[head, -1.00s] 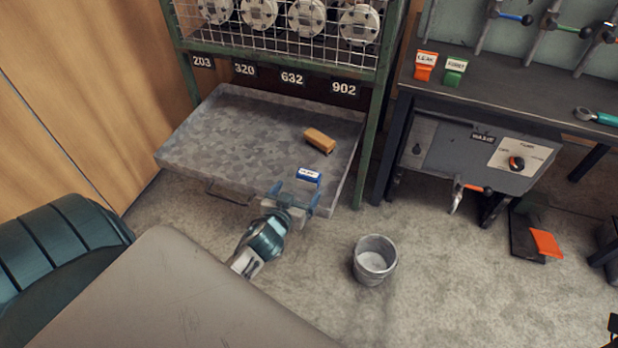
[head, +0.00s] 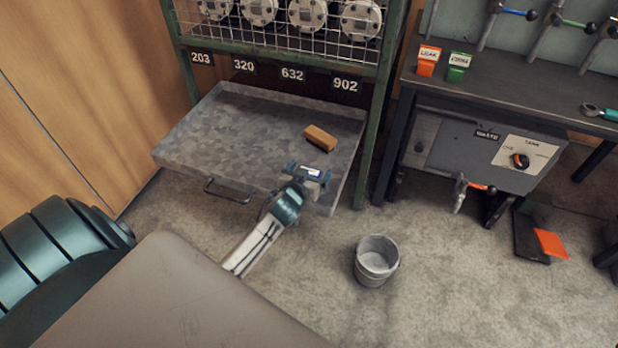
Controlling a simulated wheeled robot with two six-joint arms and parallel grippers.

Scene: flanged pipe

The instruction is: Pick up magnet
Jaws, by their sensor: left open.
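The magnet appears to be the small blue block with a white label (head: 312,172) near the front right corner of the grey metal tray (head: 215,130). My left gripper (head: 309,173) reaches over the tray's front edge. Its jaws are open, with one finger on each side of the blue block. The gripper hides much of the block, and I cannot tell whether the fingers touch it. My right gripper is not in view.
A brown block (head: 320,138) lies in the tray just behind the blue one. A green rack (head: 368,150) post stands to the right. A metal bucket (head: 376,260) stands on the floor, front right. A workbench (head: 490,100) is farther right.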

